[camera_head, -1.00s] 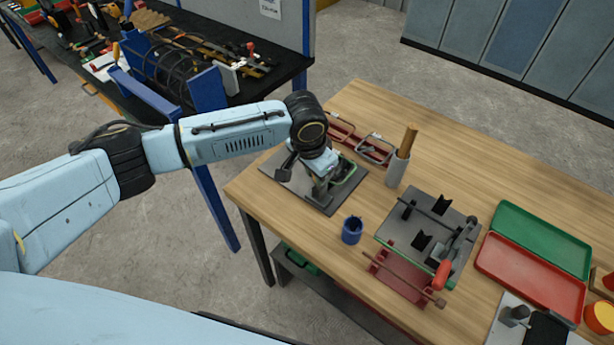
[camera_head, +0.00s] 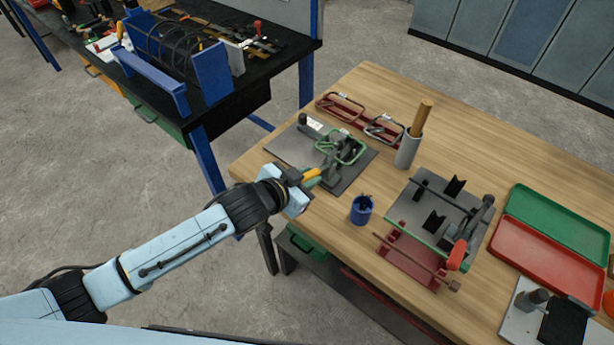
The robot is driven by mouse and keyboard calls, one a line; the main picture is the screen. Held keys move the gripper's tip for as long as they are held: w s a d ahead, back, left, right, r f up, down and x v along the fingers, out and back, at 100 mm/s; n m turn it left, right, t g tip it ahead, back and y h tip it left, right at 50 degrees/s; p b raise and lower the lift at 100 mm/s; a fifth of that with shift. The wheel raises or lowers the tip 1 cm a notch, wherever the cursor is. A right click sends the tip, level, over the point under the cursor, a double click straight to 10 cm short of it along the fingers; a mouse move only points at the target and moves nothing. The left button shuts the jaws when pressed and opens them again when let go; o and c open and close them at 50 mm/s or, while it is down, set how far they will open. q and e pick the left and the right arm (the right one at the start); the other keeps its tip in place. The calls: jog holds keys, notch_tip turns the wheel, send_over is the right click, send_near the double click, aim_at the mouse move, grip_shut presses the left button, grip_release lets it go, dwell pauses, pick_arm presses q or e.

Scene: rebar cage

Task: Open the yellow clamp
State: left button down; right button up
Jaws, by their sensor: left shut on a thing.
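The yellow clamp's handle (camera_head: 312,173) shows at the front of a grey plate (camera_head: 287,148) on the wooden table. Its metal body stands on the plate behind the handle, next to a green frame-like part (camera_head: 342,145). My left gripper (camera_head: 302,184) is at the table's front left edge, shut on the yellow handle. The handle points low, toward the table edge, and the gripper hides its outer end. My right gripper is out of view.
A blue cup (camera_head: 361,209) and a grey holder with a wooden stick (camera_head: 407,151) stand close by. To the right are a red-handled clamp (camera_head: 458,252) on another plate, a green tray (camera_head: 558,230) and a red tray (camera_head: 545,262). Red racks (camera_head: 345,113) lie behind.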

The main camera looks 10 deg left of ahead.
pick_arm(q)
jog(key=shift+s+f+t+h+b, duration=0.15)
jog(key=shift+f+t+h+b, duration=0.35)
jog(key=shift+b, duration=0.3)
jog(key=shift+a+f+t+b, duration=0.1)
jog(key=shift+f+t+b, duration=0.15)
jog(key=shift+t+b, duration=0.4)
jog(key=c, duration=1.3)
grip_release()
jog(key=shift+g, duration=0.25)
jog(key=shift+s, duration=0.1)
jog(key=v, duration=1.3)
jog(key=shift+a+p, duration=0.25)
jog(key=shift+p, duration=0.05)
jog(key=shift+s+f, duration=0.1)
